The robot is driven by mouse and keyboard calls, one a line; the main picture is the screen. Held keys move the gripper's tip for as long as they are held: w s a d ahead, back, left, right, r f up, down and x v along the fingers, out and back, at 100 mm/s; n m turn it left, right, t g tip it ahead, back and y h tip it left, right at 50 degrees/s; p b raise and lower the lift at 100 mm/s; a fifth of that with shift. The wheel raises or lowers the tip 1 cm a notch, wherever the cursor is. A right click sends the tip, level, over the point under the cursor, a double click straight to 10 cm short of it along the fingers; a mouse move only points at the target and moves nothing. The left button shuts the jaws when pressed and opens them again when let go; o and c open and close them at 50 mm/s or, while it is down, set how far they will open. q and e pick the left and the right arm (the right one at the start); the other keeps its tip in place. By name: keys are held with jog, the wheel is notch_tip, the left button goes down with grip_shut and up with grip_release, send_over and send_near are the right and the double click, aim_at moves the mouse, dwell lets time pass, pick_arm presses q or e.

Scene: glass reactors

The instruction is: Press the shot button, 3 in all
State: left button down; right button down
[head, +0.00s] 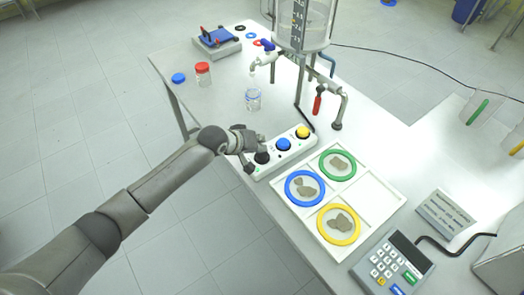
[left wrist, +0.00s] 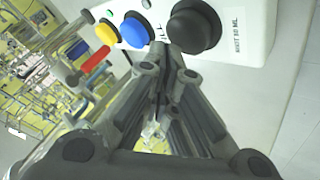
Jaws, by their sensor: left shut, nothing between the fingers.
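A white button box (head: 273,163) lies along the table's left edge. It carries a black button (head: 262,157), a blue button (head: 283,144) and a yellow button (head: 303,131). In the left wrist view, the black button (left wrist: 193,27) is nearest, beside small print that seems to end in "50 ML"; the blue button (left wrist: 135,31) and yellow button (left wrist: 107,33) are farther left. My left gripper (head: 253,160) is shut and empty at the black button's end of the box. In the left wrist view, its fingertips (left wrist: 167,62) appear just below the black button; contact cannot be told. My right gripper is out of view.
A glass reactor (head: 303,30) with taps stands behind the box, and a glass beaker (head: 253,98) stands near it. A white tray (head: 375,200) with ringed dishes and a keypad device (head: 393,265) lie to the right. A red-capped jar (head: 203,75) stands farther back.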

pick_arm(q)
jog(key=shift+r, duration=0.2)
notch_tip(320, 180, up, 5)
jog(key=p, duration=0.5)
dwell(0.5)
dwell(1.5)
